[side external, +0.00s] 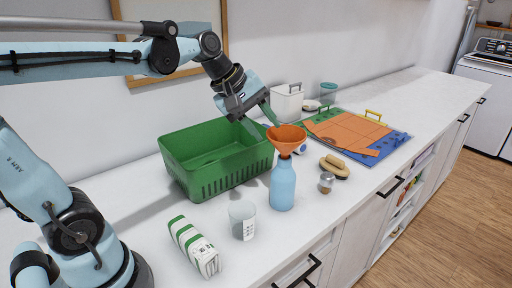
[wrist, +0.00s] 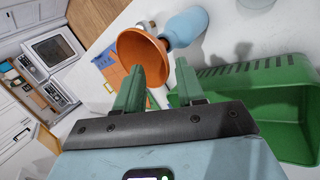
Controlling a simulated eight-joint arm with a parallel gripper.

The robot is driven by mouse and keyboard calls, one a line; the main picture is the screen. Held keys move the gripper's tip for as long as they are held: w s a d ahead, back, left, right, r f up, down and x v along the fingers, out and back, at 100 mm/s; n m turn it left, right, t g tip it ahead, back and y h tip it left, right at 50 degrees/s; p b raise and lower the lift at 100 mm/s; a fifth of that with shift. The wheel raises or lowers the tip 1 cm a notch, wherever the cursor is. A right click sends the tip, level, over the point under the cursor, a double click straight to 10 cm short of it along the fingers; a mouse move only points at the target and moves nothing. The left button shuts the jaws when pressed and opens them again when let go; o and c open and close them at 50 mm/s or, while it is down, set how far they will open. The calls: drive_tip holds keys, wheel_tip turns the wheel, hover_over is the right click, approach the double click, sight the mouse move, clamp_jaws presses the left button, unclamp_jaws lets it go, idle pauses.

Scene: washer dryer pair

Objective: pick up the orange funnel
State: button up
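The orange funnel (side external: 286,137) sits upright, wide end up, in the neck of a light blue bottle (side external: 283,187) on the white counter. In the wrist view the funnel (wrist: 138,48) shows its open mouth, with the blue bottle (wrist: 188,26) behind it. My gripper (side external: 268,116) is just above and to the left of the funnel in the side view, its green fingers angled down toward the rim. In the wrist view my gripper (wrist: 160,66) is open and the left finger overlaps the rim. I cannot tell whether it touches. Nothing is held.
A green basket (side external: 215,160) stands left of the bottle, close under my gripper. A board with orange cloth (side external: 350,132) lies behind right.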

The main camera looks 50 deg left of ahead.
sight(273, 142)
drive_tip(key=shift+x, duration=2.9)
drive_tip(key=shift+s+a+f, duration=0.1)
drive_tip(key=shift+a, duration=0.05)
clamp_jaws()
